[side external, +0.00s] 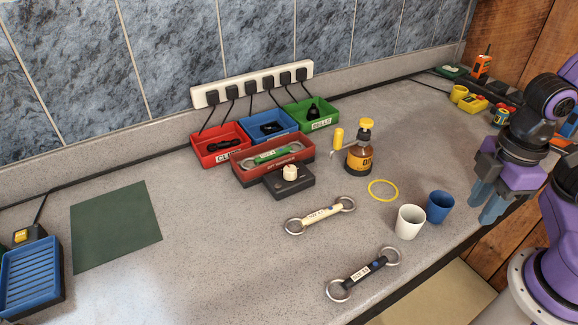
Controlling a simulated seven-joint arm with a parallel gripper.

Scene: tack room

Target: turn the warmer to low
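The warmer (247,178) is a dark red tray with a label on its front, standing near the middle of the counter. A bit with a green bar and metal rings lies in it. A black control box (298,188) adjoins its front and carries a cream-white knob (290,172). The knob's setting marks are too small to read. My gripper (482,210) is at the right, over the counter's front edge, far from the knob. Its two blue fingers point down and stand apart, with nothing seen between them.
A brown bottle (359,158) with a yellow cap and a yellow-handled tool (337,138) stand right of the warmer. A white cup (409,222), blue cup (440,207), yellow ring (383,190) and two bits (320,215) lie nearer my gripper. Small bins (307,115) and a power strip (252,83) are behind.

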